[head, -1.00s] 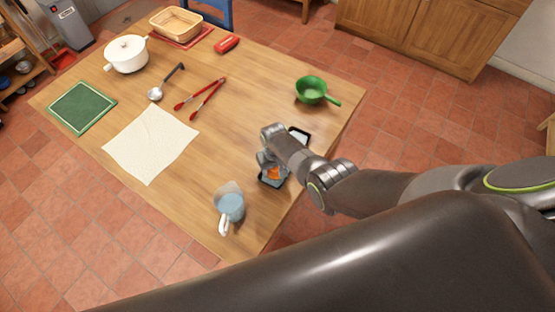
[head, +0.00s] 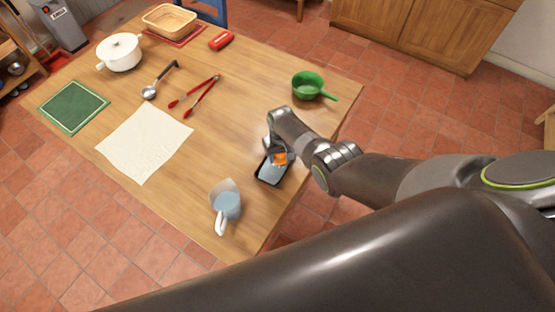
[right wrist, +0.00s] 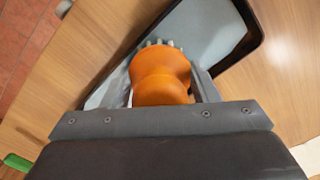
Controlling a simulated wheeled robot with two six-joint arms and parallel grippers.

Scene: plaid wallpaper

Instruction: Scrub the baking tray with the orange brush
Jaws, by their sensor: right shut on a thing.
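The baking tray (head: 270,176) is a small dark-rimmed tray with a pale grey inside, near the table's right front edge. It also shows in the right wrist view (right wrist: 205,28). The orange brush (head: 280,158) is over the tray's far part; in the right wrist view its rounded orange handle (right wrist: 160,78) sits between the fingers, with pale bristles at its far side. My right gripper (head: 275,155) is shut on the brush. Whether the bristles touch the tray I cannot tell. My left gripper is not in view.
A measuring jug (head: 227,203) stands close left of the tray. A green strainer-like pan (head: 308,86) is behind it. Red tongs (head: 196,95), a ladle (head: 158,82), a white cloth (head: 144,140), a green mat (head: 73,107) and a white pot (head: 120,52) lie further left.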

